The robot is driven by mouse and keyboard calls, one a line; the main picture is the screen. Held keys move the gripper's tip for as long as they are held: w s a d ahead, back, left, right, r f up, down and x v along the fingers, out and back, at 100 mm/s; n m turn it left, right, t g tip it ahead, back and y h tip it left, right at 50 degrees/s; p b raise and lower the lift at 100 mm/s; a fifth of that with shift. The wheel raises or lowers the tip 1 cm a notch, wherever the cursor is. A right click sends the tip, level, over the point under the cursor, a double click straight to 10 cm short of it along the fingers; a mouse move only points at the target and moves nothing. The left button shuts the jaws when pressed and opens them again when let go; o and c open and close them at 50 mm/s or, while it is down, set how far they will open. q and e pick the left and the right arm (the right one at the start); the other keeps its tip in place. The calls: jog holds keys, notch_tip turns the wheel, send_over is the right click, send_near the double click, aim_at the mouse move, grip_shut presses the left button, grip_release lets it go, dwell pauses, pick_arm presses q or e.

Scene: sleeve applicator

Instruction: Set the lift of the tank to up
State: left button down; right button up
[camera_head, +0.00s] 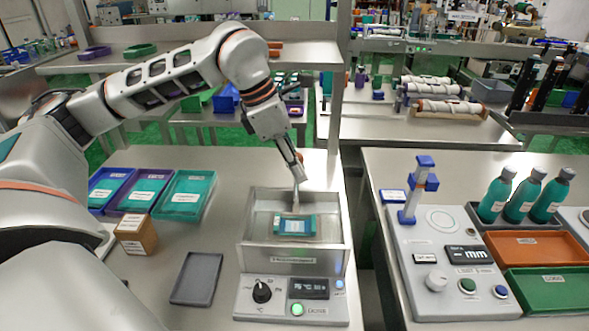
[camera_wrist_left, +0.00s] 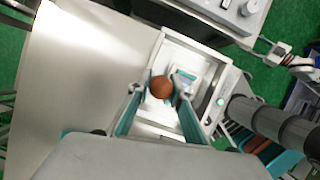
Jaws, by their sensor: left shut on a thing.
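The tank (camera_head: 330,256) is an open metal box with a control panel at its front. A flat teal-framed piece with a pale label (camera_head: 295,226) sits inside it; its exact height is hard to tell. The tank also shows in the left wrist view (camera_wrist_left: 155,131). A rod rises from the tank to my left gripper (camera_head: 299,172). In the left wrist view, my left gripper (camera_wrist_left: 161,93) is shut on the brown ball-shaped lift knob (camera_wrist_left: 162,88), which sits between its fingers above the tank. My right gripper is in neither view.
The panel (camera_head: 255,310) carries a black dial (camera_head: 262,291), a display and a lit green button (camera_head: 297,309). Left of the tank lie a dark grey tray (camera_head: 195,278), a brown box (camera_head: 136,234) and several coloured trays. Another bench with a device (camera_head: 445,255) stands at the right.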

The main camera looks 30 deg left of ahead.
aim_at(297, 153)
pick_arm(q)
notch_tip(297, 153, up, 3)
jog(key=shift+r+p, duration=0.15)
jog(key=shift+p, duration=0.7)
jog(key=shift+w, duration=0.15)
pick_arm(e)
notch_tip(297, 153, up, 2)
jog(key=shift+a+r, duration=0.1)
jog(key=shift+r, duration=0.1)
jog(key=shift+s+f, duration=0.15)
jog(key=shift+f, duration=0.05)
pick_arm(q)
jog(key=c, duration=1.9)
grip_release()
jog(key=shift+o, duration=0.4)
jog(key=v, duration=1.2)
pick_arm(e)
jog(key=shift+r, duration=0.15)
pick_arm(q)
jog(key=shift+s, duration=0.2)
